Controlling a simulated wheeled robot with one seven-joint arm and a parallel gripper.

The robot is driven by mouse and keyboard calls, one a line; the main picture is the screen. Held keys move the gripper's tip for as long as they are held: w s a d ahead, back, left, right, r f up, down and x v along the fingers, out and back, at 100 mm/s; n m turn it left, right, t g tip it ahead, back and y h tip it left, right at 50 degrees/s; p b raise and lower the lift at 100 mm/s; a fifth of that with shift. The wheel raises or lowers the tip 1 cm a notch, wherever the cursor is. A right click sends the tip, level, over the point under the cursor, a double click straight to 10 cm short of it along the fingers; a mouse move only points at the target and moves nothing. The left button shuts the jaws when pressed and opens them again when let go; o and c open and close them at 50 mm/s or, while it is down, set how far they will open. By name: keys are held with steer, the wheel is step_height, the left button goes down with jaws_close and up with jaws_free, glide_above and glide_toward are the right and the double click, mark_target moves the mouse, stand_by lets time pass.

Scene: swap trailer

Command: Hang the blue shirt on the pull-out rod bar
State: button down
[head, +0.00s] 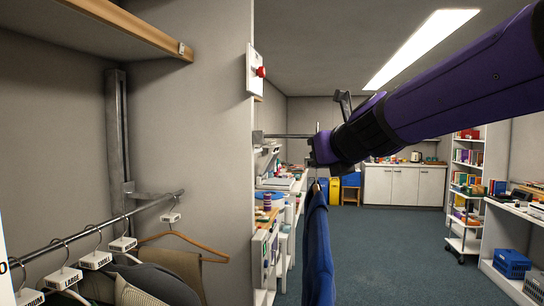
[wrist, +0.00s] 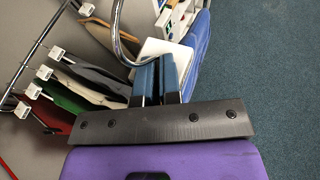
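The blue shirt (head: 318,245) hangs below my gripper (head: 320,150) in the head view, seen nearly edge-on. My gripper appears shut on the neck of its hanger, with the fingers (wrist: 158,80) close together in the wrist view. The curved metal hanger hook (wrist: 120,40) rises beside the fingers there, and part of the blue shirt (wrist: 198,38) shows beyond them. A thin horizontal bar (head: 288,135), likely the pull-out rod bar, juts from the wall end toward my gripper. Its far end is hidden or too small to tell, as is any contact with the hook.
A rail (head: 95,232) with several tagged hangers and clothes stands at the left. The partition wall (head: 195,110) carries a red-button box (head: 256,72). Shelves (head: 275,235) stand close behind the shirt. The carpet (head: 400,250) to the right is clear.

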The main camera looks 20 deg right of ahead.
steer(key=shift+w+d+r, duration=0.15)
steer(key=shift+w, duration=0.4)
steer(key=w+d+f, duration=0.1)
steer(key=w+d, duration=0.7)
steer(key=w, duration=0.4)
steer(key=w+d+f, duration=0.1)
steer(key=w+d, duration=0.7)
steer(key=w, duration=0.4)
steer(key=shift+w+d, duration=0.15)
steer(key=shift+d, duration=0.1)
stand_by(1.9)
steer(key=shift+f, duration=0.15)
steer(key=c, duration=1.2)
jaws_free()
steer(key=v, duration=1)
steer(key=shift+s, duration=0.35)
